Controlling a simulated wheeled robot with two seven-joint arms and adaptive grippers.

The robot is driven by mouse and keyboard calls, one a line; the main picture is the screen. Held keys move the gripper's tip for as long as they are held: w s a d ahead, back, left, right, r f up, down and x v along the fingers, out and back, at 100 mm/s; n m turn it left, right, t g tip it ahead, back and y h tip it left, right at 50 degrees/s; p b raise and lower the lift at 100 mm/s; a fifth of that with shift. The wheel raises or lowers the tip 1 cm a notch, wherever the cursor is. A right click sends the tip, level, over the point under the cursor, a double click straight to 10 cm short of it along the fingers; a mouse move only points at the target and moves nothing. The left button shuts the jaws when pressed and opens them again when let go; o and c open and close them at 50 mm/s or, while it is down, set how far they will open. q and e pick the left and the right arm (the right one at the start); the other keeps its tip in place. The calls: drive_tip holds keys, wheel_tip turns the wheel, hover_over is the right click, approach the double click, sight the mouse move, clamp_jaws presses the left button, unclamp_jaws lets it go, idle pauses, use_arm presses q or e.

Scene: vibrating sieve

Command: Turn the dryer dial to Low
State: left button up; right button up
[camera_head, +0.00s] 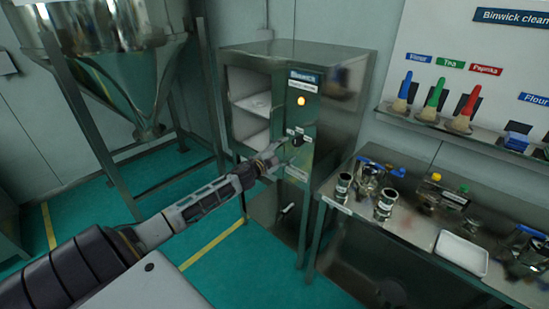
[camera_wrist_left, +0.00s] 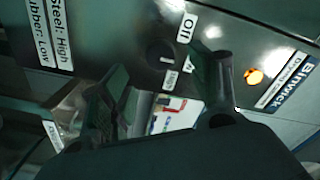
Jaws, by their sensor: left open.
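The dryer (camera_head: 340,100) is a steel cabinet with an open compartment at its left and a control panel at its right. Its dark dial (camera_head: 297,141) sits midway down the panel, below a lit amber lamp (camera_head: 301,101). In the left wrist view the dark dial (camera_wrist_left: 160,53) shows next to a white "Off" label (camera_wrist_left: 186,27); a smaller label lies beneath it. Which way the dial points is hard to tell. My left gripper (camera_head: 284,153) is open in front of the dial, fingers on either side in the left wrist view (camera_wrist_left: 165,85). Contact is not clear.
A panel label (camera_wrist_left: 50,35) reads "Steel: High" and "Rubber: Low". A steel bench (camera_head: 410,225) with cups, bottles and a white tray (camera_head: 461,252) stands right of the dryer. A hopper (camera_head: 115,60) on legs stands left. Green floor lies between.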

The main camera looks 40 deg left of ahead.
use_arm(q)
drive_tip(key=shift+s+a, duration=0.15)
drive_tip(key=shift+s, duration=1.35)
drive_tip(key=shift+s+a, duration=0.1)
drive_tip(key=shift+s, duration=1.35)
